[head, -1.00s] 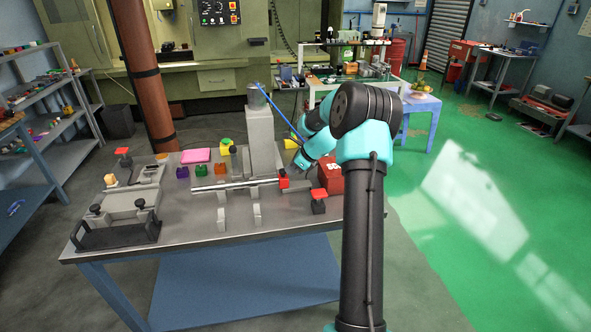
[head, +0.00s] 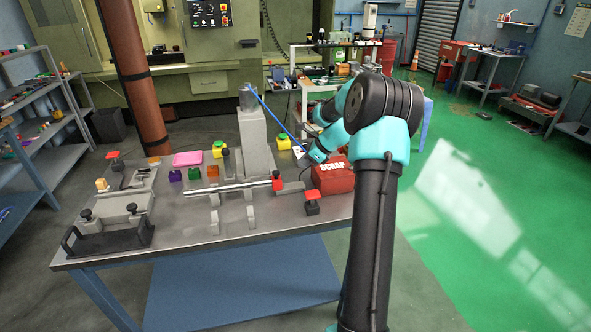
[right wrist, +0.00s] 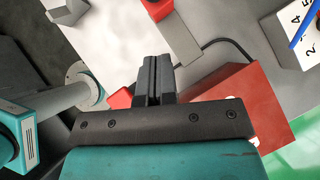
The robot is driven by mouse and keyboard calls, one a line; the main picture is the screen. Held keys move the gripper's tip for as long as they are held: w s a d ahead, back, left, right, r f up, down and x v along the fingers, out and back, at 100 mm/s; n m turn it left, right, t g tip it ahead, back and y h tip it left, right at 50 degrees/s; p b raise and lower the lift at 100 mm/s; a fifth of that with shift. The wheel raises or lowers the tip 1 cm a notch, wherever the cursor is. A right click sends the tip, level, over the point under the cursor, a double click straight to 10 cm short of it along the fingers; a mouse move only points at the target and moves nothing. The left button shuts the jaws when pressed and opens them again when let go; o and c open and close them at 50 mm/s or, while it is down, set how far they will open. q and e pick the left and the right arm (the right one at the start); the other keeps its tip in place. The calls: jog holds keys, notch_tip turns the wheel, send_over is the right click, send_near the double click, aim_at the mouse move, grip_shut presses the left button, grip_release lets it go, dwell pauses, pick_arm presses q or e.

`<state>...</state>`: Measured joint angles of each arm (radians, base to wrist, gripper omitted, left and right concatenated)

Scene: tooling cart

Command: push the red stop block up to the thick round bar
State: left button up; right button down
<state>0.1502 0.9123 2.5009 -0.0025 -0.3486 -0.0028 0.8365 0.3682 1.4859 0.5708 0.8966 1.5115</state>
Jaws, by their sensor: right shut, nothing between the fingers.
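The red stop block (head: 277,180) stands at the right end of the round silver bar (head: 225,188), with a grey arm running right from its foot. The two look close together or touching; I cannot tell whether a slim gap is left. A red block, likely the stop block (right wrist: 158,8), shows at the top edge of the right wrist view. My right gripper (right wrist: 154,62) is shut and empty, apart from the block. In the head view it is behind and right of the block, near the scrap box, partly hidden by my arm. My left gripper is not in view.
The red scrap box (head: 333,177) stands right of the block, close to my right gripper in the wrist view (right wrist: 215,105). A red-topped switch (head: 313,202) is in front. A tall grey column (head: 257,140) rises behind the bar. Coloured blocks stand behind the bar's left part.

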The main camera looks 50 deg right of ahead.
jog(key=v, duration=0.5)
jog(key=shift+w, duration=0.1)
jog(key=shift+a, duration=0.1)
jog(key=w+a+f+n+g+h, duration=0.2)
jog(key=w+a+f+n+g, duration=0.2)
jog(key=w+a+n+g, duration=0.45)
jog(key=w+a+r+n+h, duration=0.4)
jog(key=w+a+n+h, duration=0.4)
jog(key=w+n, duration=0.2)
jog(key=shift+r+n, duration=0.4)
jog(key=shift+n, duration=0.65)
jog(key=shift+w+d, duration=0.1)
